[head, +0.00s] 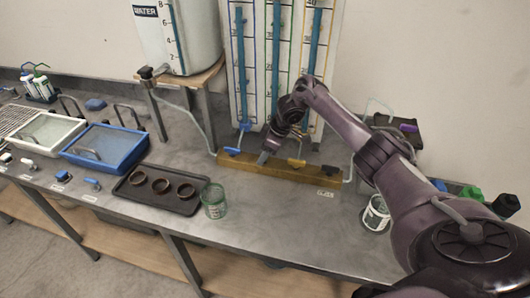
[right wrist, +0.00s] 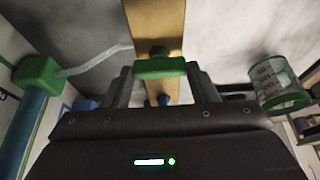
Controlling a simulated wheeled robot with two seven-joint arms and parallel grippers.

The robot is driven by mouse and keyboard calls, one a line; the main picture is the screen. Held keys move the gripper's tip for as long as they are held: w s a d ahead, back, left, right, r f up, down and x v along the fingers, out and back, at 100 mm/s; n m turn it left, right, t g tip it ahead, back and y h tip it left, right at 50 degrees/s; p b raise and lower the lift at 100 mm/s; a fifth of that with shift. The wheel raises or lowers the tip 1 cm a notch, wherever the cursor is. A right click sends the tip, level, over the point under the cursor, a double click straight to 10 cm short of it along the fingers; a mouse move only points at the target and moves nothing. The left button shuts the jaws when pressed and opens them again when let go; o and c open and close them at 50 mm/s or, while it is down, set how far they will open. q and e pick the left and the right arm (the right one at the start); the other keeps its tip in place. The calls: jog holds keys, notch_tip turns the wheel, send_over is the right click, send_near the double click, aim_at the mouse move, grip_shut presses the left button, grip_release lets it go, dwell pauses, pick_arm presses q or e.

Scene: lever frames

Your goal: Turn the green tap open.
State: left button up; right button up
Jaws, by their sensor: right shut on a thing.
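The green tap (right wrist: 160,68) shows in the right wrist view as a green handle lying crosswise over the brass bar (right wrist: 155,20). My right gripper (right wrist: 160,84) is shut on this handle, with a finger at each end of it. In the head view the right gripper (head: 265,156) reaches down to the middle of the brass bar (head: 240,165) and hides the green tap. On the same bar, a blue tap (head: 232,151) stands to the left and a yellow tap (head: 297,163) to the right. My left gripper is not in view.
Tall gauge tubes (head: 275,60) stand behind the bar. A water tank (head: 185,40) is at the back left. A green-rimmed beaker (head: 214,203) and a dark tray (head: 160,205) with rings stand in front.

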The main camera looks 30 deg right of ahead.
aim_at(271, 162)
jog(key=o, duration=1)
jog(key=shift+r, duration=0.1)
jog(key=shift+s+d+r, duration=0.1)
jog(key=shift+d+r, duration=0.05)
jog(key=shift+r, duration=0.15)
jog(key=b+v, duration=0.1)
jog(key=v, duration=0.3)
jog(key=p+v, duration=0.1)
jog(key=v, duration=0.2)
jog(key=shift+s, duration=0.1)
